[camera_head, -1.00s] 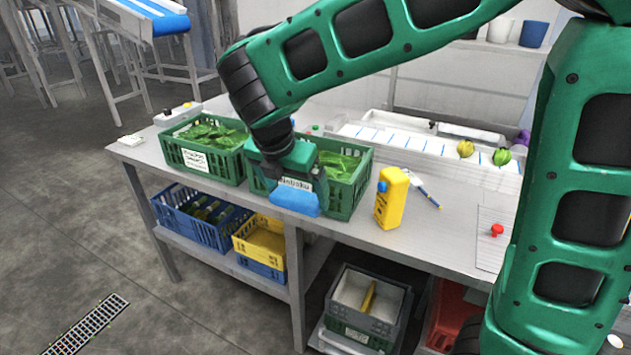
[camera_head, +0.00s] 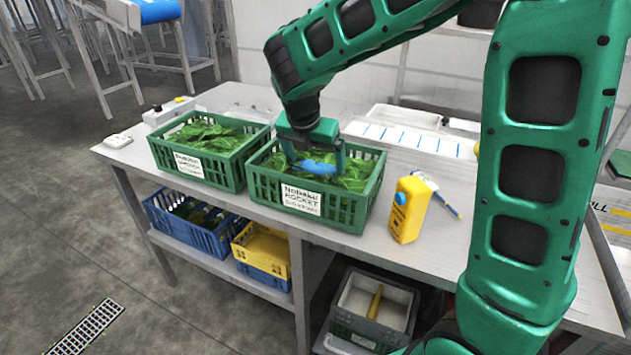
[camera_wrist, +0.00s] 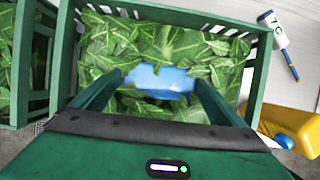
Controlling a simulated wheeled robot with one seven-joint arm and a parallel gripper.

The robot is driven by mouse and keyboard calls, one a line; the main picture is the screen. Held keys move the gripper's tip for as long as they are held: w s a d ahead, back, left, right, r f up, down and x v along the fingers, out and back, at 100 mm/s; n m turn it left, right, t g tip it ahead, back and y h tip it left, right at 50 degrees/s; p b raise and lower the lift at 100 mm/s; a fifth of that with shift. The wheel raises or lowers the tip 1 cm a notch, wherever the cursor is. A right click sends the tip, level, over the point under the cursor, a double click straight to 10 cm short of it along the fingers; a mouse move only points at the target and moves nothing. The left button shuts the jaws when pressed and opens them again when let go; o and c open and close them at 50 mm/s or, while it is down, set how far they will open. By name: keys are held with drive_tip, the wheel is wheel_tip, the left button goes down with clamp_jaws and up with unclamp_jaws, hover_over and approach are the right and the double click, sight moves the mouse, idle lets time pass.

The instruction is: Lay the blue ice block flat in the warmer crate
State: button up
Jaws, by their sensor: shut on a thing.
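The blue ice block (camera_head: 318,167) is between the fingers of my gripper (camera_head: 312,160), which is shut on it. It is over the leaves inside the right green crate (camera_head: 337,214), near the crate's middle, and looks close to flat. The wrist view shows the block (camera_wrist: 160,80) between the two fingers, with leaves all around it. I cannot tell whether it touches the leaves. A second green crate (camera_head: 222,177) of leaves stands just to the left. The frames do not show which crate is warmer.
Blue (camera_head: 190,228) and yellow (camera_head: 262,257) crates sit on the shelf below. The bench strip in front of the crates is clear.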

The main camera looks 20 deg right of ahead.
sight(317, 180)
drive_tip(key=shift+d+f, duration=0.15)
drive_tip(key=shift+f, duration=1.2)
drive_tip(key=shift+d+f, duration=0.1)
drive_tip(key=shift+f, duration=1.25)
drive_tip(key=o, duration=0.8)
drive_tip(key=shift+f, duration=0.1)
drive_tip(key=shift+o, duration=0.2)
drive_tip(key=v, duration=1.2)
